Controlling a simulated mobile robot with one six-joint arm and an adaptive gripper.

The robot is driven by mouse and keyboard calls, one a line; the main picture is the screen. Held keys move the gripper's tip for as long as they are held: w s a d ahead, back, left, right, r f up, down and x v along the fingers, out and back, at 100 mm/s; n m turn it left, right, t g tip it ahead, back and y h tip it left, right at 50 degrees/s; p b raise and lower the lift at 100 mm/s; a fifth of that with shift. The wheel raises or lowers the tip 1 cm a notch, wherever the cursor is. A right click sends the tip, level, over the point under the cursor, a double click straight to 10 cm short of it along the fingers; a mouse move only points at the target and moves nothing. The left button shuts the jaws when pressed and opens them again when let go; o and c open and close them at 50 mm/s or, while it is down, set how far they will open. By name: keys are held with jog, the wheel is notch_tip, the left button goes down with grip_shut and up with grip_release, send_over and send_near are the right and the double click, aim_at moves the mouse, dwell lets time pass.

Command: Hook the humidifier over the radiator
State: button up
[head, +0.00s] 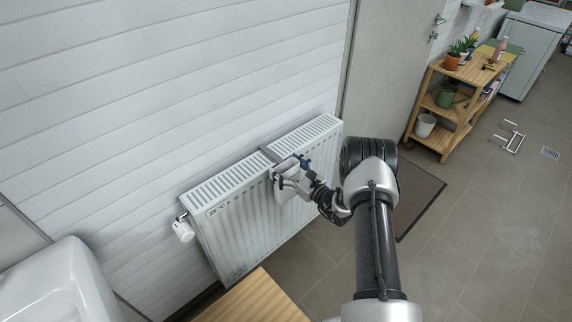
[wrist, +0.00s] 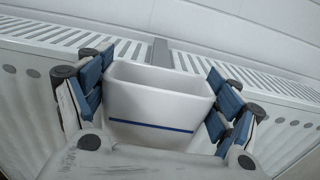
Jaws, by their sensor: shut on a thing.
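The humidifier (wrist: 155,108) is a white open-topped container with a blue line across its front. A grey hook strap (wrist: 160,53) rises behind it and lies across the radiator's top grille. My gripper (wrist: 160,105) is shut on the humidifier, with blue finger pads on its left and right sides. In the head view the humidifier (head: 285,184) is partly hidden by my gripper (head: 290,178), at the front face of the white radiator (head: 240,230). The radiator's slotted top also shows in the wrist view (wrist: 265,83). Whether the strap bears the weight cannot be told.
A white valve knob (head: 183,231) sits at the radiator's left end. A white basin (head: 62,285) and a wooden top (head: 252,300) are at the lower left. A dark mat (head: 420,195) lies right of my arm. A wooden shelf cart (head: 452,100) stands farther back.

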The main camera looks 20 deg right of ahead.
dwell(0.4)
jog(key=o, duration=2)
jog(key=shift+f, duration=0.1)
jog(key=shift+f, duration=0.1)
jog(key=shift+s, duration=0.15)
jog(key=v, duration=1.1)
jog(key=shift+s+d, duration=0.2)
jog(key=shift+s, duration=0.15)
